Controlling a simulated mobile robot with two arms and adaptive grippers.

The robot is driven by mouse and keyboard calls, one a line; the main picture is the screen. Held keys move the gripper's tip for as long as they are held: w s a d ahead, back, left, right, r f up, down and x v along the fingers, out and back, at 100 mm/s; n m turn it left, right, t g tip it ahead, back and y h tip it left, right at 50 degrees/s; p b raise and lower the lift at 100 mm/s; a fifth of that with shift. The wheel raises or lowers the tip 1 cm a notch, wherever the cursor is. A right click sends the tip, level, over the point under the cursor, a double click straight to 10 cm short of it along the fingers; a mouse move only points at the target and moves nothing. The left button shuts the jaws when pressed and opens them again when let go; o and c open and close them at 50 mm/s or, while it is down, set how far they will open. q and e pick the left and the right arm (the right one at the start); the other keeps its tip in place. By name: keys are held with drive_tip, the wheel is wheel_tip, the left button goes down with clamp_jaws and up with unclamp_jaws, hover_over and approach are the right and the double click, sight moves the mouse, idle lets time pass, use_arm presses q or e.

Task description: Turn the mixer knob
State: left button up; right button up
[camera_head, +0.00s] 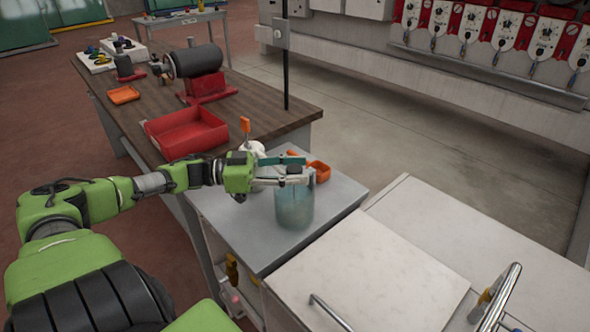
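A bluish, see-through jar (294,208) stands upright on the grey metal cabinet top, with a small dark knob-like piece (294,170) at its top. My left gripper (295,169) reaches in from the left at the top of the jar. Its two fingers are apart, one on the far side and one on the near side of the dark piece. I cannot tell whether they touch it. The gripper partly hides the jar's top and a white rounded object (253,149) behind it. My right gripper is not in view.
An orange container (320,171) sits just behind the jar. The wooden bench (247,102) behind holds a red tray (186,133) and a dark cylindrical machine (199,61). A thin dark post (285,60) rises behind the jar. A white counter (372,275) lies at front right.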

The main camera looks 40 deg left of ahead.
use_arm(q)
drive_tip(key=v, duration=1.2)
idle(0.4)
